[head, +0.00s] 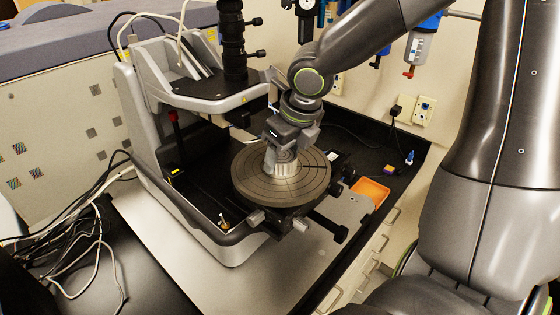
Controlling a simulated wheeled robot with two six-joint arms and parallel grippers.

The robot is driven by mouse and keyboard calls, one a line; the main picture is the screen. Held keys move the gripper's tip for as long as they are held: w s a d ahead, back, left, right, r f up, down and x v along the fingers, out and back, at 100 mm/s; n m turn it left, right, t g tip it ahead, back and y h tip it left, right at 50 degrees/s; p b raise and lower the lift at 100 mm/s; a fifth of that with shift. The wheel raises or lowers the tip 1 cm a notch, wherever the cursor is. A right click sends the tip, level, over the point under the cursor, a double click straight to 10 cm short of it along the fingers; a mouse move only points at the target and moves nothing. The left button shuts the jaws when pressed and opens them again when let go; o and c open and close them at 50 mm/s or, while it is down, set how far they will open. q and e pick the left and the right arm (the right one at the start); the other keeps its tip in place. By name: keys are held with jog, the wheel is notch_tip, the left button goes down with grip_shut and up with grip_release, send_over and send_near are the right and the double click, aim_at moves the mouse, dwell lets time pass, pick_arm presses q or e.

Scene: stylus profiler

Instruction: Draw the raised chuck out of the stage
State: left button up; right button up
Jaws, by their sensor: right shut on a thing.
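The stage (252,189) is a round, dull metal disc with ring and radial grooves, on the profiler's base. At its middle stands a short, silver, ribbed cylinder, which looks like the raised chuck (287,168). My right gripper (281,150) comes down from above and is shut on the top of the chuck. The chuck looks upright; its lower end meets the disc's centre, and I cannot tell how deep it sits. The gripper's fingers partly hide its upper part. My left gripper is not in view.
The profiler's column and head (225,92) stand close behind and left of my right gripper. Stage knobs (328,226) stick out at the front right. An orange tray (371,192) lies to the right. Loose cables (75,225) lie at the left.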

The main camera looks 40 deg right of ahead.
aim_at(283, 156)
jog(key=shift+r+p, duration=0.55)
jog(key=shift+r, duration=0.05)
jog(key=shift+r, duration=0.1)
jog(key=shift+r, duration=1.35)
jog(key=shift+r, duration=2.5)
